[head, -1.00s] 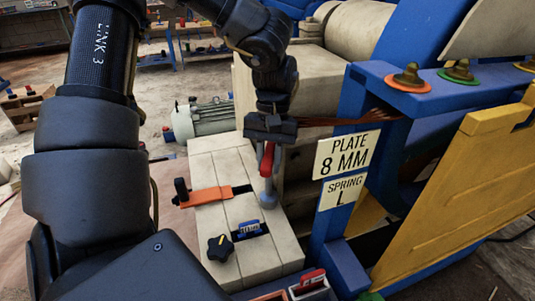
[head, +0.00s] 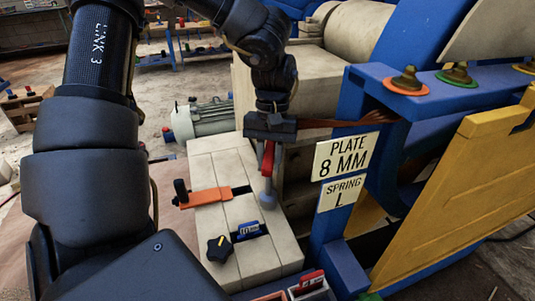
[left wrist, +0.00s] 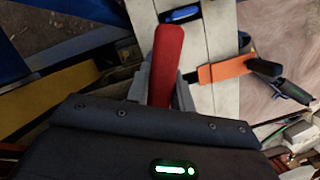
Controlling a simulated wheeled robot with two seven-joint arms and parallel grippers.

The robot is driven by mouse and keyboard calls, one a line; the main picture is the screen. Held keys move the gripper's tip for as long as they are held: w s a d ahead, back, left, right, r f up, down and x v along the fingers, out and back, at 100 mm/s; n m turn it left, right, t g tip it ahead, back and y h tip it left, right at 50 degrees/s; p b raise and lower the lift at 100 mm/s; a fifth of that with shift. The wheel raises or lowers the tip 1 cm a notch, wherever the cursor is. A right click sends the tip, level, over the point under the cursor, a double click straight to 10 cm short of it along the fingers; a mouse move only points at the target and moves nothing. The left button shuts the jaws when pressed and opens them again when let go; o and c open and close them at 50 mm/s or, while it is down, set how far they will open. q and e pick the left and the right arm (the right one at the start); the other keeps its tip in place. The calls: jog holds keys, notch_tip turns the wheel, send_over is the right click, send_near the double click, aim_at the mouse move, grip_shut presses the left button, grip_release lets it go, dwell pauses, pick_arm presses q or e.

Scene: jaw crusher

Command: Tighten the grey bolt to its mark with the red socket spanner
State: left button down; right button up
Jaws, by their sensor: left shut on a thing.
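My left gripper (head: 269,135) is shut on the red socket spanner (head: 267,160), which points down below the jaws. In the left wrist view the red handle (left wrist: 168,55) stands between the grey fingers. The spanner's lower end meets a small grey-blue round piece (head: 267,194) near the right edge of the pale slatted block (head: 212,155). I cannot tell whether this piece is the socket or the grey bolt's head. The bolt's mark cannot be made out. My right gripper is not in view.
An orange strap with a black knob (head: 207,197) crosses the block. A black star knob (head: 219,248) and a blue display (head: 248,229) sit nearer. The blue machine frame (head: 340,215), with "PLATE 8 MM" and "SPRING L" signs, stands close on the right.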

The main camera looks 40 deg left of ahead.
pick_arm(q)
jog(key=shift+w+d+r+p, duration=0.15)
jog(key=shift+r+p, duration=0.3)
jog(key=shift+r, duration=0.45)
